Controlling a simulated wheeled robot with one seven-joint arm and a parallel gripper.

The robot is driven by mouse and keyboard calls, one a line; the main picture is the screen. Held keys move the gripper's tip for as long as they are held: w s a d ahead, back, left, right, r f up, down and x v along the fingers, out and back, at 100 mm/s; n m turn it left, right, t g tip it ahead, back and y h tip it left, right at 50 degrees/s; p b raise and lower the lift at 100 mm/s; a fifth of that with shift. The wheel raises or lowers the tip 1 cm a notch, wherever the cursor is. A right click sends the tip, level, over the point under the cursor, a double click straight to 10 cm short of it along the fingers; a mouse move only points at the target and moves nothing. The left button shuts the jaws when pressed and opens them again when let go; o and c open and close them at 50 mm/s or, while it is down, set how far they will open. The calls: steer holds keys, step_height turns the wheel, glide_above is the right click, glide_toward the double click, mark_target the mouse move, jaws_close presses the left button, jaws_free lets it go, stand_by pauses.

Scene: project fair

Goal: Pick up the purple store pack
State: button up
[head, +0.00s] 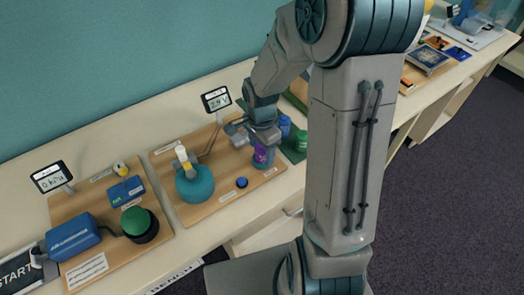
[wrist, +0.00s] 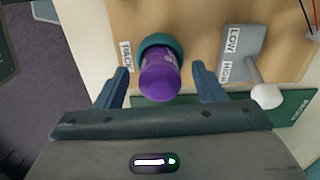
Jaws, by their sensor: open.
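The purple store pack (wrist: 160,78) is a short purple cylinder in a teal round socket (wrist: 161,42) beside a "PACK" label. My gripper (wrist: 163,88) is open, with one finger on each side of the pack; whether they touch it I cannot tell, but gaps show. In the head view the purple pack (head: 260,154) sits at the right part of a wooden board, and my gripper (head: 264,143) is right at it, partly covering it.
A lever with a white knob (wrist: 266,96) stands right of the pack, by a "LOW/HIGH" label. A teal round device (head: 195,184) and a blue button (head: 241,182) share the board (head: 225,200).

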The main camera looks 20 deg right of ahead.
steer(key=shift+f, duration=0.75)
steer(key=c, duration=1.2)
steer(key=shift+o, duration=0.2)
